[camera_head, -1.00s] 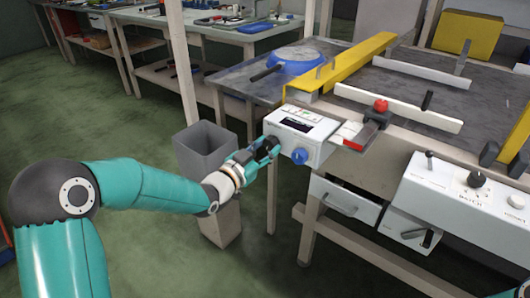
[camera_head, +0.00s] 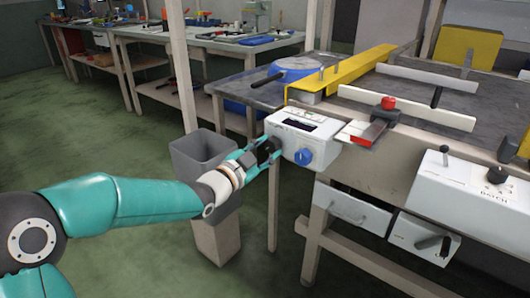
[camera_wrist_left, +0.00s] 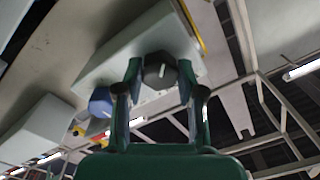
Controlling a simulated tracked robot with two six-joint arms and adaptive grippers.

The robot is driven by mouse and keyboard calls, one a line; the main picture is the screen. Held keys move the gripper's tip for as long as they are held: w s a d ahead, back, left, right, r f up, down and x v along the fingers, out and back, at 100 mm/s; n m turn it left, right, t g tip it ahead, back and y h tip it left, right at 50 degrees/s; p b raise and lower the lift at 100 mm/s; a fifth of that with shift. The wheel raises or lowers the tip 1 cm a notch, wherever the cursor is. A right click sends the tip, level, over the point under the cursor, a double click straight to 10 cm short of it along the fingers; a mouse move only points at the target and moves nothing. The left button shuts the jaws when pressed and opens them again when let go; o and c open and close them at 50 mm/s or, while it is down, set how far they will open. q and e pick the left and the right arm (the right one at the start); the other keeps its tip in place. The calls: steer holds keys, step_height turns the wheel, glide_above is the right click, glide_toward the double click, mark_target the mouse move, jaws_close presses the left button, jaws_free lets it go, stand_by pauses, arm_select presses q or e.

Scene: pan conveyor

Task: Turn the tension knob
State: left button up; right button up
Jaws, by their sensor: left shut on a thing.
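A white control box (camera_head: 292,126) with a small dark display hangs at the table's front left corner. A blue knob (camera_head: 304,157) sits on its front face and also shows in the left wrist view (camera_wrist_left: 101,102). My left gripper (camera_head: 272,149) is at the box's left part, beside the blue knob and apart from it. In the left wrist view, its two fingers (camera_wrist_left: 160,84) are shut around a dark knob (camera_wrist_left: 160,70) with a light mark, on the box. The gripper largely hides this knob in the head view. I cannot read which knob is the tension one.
A grey bin (camera_head: 204,160) stands just behind and left of my left forearm. A red-topped block (camera_head: 384,110) and a yellow rail (camera_head: 345,72) are on the table to the right. A white panel with levers (camera_head: 470,195) is at right. The floor at left is clear.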

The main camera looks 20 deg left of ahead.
arm_select(q)
steer(key=o, duration=1.1)
steer(key=shift+o, duration=0.2)
steer(key=v, duration=1.2)
steer(key=shift+d+f, duration=0.15)
